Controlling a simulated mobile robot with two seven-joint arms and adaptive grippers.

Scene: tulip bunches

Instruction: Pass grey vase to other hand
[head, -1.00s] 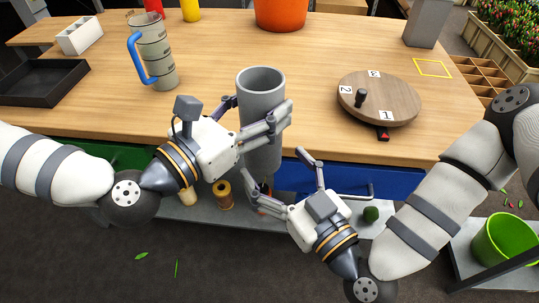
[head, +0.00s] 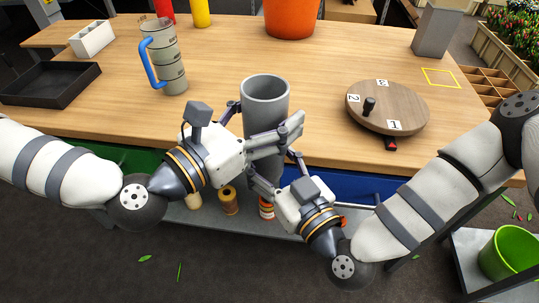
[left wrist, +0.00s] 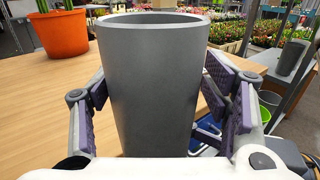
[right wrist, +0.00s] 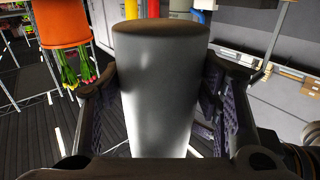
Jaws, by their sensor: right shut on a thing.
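The grey vase (head: 265,92) stands upright in the air at the table's front edge. The vase's lower part is mostly hidden by the grippers in the head view.
The wooden table (head: 230,60) holds a measuring jug (head: 165,60) with a blue handle, a black tray (head: 48,84), an orange pot (head: 291,18) and a round numbered board (head: 400,100). A grey container (head: 436,32) stands back right. Spools sit on the shelf below.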

